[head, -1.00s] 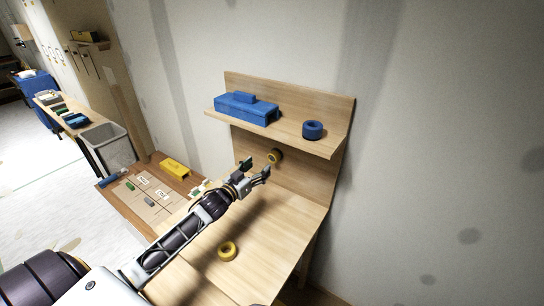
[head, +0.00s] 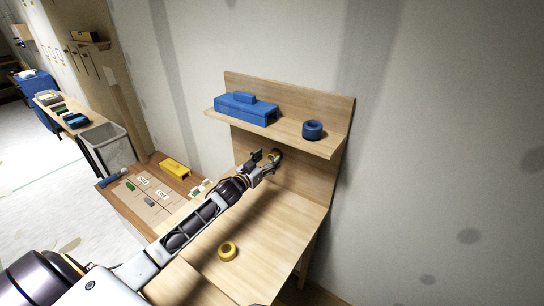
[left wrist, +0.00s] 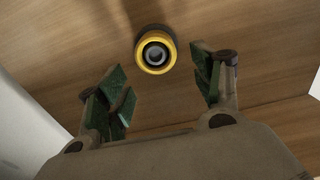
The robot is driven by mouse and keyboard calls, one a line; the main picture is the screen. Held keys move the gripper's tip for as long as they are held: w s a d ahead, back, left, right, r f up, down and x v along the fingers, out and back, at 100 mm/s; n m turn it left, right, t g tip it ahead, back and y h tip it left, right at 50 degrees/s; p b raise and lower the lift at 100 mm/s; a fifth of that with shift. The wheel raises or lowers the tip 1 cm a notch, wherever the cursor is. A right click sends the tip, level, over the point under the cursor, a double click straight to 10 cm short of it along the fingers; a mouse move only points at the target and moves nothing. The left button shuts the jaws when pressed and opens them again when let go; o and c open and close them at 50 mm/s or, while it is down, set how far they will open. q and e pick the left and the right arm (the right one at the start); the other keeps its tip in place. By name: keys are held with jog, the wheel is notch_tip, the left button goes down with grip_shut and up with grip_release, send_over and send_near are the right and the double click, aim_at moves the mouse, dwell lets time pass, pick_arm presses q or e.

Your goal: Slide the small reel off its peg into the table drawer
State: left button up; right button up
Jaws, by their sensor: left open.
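The small yellow reel (head: 278,153) sits on a peg on the wooden back panel, under the shelf, and my gripper partly hides it. In the left wrist view the reel (left wrist: 155,52) shows end-on with the round peg end in its middle. My left gripper (head: 267,160) is open and empty, close in front of the reel. In the left wrist view the reel lies just beyond and between the two fingertips (left wrist: 160,80), with no contact visible. I cannot clearly make out the table drawer. My right gripper is not in view.
A second yellow reel (head: 228,251) lies on the wooden table top (head: 268,263). The shelf (head: 290,130) above my gripper holds a blue box (head: 245,108) and a blue reel (head: 313,130). A side table at left holds a yellow block (head: 174,168). The table's right part is clear.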

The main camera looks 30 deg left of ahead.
aim_at(271, 156)
pick_arm(q)
jog(key=shift+w+d, duration=0.1)
jog(key=shift+w, duration=1.1)
jog(key=shift+w+d, duration=0.15)
jog(key=shift+w, duration=0.45)
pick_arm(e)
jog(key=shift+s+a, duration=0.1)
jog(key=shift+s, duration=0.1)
pick_arm(q)
jog(key=c, duration=1)
jog(key=o, duration=0.3)
jog(key=c, duration=0.5)
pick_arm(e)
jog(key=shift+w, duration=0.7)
